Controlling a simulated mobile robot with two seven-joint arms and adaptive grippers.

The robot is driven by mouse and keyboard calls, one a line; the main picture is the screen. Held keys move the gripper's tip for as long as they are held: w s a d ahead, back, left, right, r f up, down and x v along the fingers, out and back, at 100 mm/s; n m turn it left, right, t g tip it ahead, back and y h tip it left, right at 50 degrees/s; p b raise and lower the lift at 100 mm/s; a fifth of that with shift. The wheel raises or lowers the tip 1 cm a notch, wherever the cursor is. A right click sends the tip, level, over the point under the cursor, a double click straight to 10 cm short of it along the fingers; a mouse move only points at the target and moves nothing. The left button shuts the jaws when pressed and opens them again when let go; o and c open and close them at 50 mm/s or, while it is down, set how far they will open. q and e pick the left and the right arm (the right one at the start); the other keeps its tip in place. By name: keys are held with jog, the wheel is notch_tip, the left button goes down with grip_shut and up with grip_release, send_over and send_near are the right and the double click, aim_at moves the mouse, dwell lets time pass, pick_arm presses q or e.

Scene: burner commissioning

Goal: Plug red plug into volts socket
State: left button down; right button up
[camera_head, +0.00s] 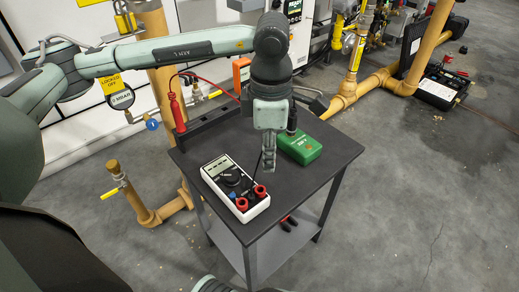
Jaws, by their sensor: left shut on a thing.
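My left gripper (268,168) points straight down over the table, just behind and right of the multimeter. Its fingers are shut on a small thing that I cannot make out. The white multimeter (224,177) lies face up, with a dark dial. Two red round parts, one farther back (259,191) and one nearer (241,204), sit at its near right end. I cannot tell which is a plug or which socket is volts. A red probe (177,112) stands at the table's left back. Its red lead runs behind my left gripper.
A green device (300,147) with a black upright part sits right of my left gripper. The dark table (325,160) has bare room at its right and front. A black rail runs along its back left. Yellow pipes (345,95) stand behind.

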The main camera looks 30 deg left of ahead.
pick_arm(q)
jog(key=s+n, duration=0.1)
jog(key=n, duration=0.2)
jog(key=r+n, duration=0.1)
jog(key=n, duration=0.2)
jog(key=s+n+p, duration=0.1)
jog(key=n, duration=0.2)
jog(key=shift+s+a+r+n, duration=0.25)
jog(key=shift+s+r+n, duration=0.05)
jog(key=shift+s, duration=0.05)
pick_arm(e)
jog(key=f, duration=0.1)
jog(key=s+f, duration=0.1)
jog(key=f, duration=0.1)
jog(key=shift+s+f, duration=0.35)
pick_arm(q)
jog(key=b, duration=0.5)
send_over(259, 194)
jog(key=f, duration=0.5)
jog(key=shift+w+a, duration=0.15)
jog(key=shift+w, duration=0.2)
jog(key=shift+f+b, duration=0.1)
jog(key=shift+b, duration=0.3)
pick_arm(e)
notch_tip(259, 194, up, 15)
jog(key=w, duration=0.2)
jog(key=shift+w+t, duration=0.25)
jog(key=shift+t, duration=0.15)
